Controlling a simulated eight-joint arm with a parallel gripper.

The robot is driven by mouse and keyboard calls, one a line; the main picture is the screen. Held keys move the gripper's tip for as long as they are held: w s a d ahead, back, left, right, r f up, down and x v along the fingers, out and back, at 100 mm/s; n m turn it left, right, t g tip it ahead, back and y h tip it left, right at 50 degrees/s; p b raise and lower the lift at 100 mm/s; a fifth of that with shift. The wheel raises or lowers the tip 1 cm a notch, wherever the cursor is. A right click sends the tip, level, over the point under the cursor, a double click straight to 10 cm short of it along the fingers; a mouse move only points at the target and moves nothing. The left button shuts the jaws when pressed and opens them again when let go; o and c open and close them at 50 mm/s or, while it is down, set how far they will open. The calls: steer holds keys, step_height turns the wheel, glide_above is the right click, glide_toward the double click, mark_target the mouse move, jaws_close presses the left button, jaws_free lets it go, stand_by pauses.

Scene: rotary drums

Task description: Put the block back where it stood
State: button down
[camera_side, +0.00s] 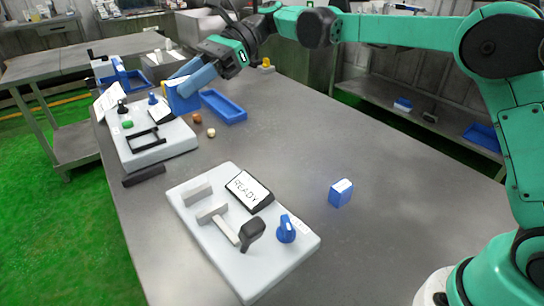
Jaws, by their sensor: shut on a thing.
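A small blue block (340,194) with a white top stands upright on the grey table, right of the near panel. My gripper (180,99) is far from it, low at the right edge of the far panel (163,151). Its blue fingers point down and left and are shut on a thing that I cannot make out. The fingers hide the contact and part of the panel behind.
The near white panel (277,262) carries a READY display (249,190), a black-headed lever (252,230) and a blue knob (286,229). A blue tray (224,107) and two small round things (204,125) lie near my gripper. The middle of the table is clear.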

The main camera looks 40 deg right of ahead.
steer(key=d+f+m+t+h, duration=0.1)
steer(key=d+m+t, duration=0.2)
steer(key=d, duration=0.9)
steer(key=d+f+m+t, duration=0.2)
steer(key=d+t, duration=0.1)
steer(key=d, duration=0.8)
steer(key=f, duration=1.5)
steer(key=shift+s+d+f, duration=0.1)
steer(key=shift+d, duration=0.2)
steer(key=shift+f, duration=2.05)
steer(key=shift+f, duration=0.1)
steer(key=c, duration=0.5)
jaws_free()
steer(key=shift+c, duration=0.2)
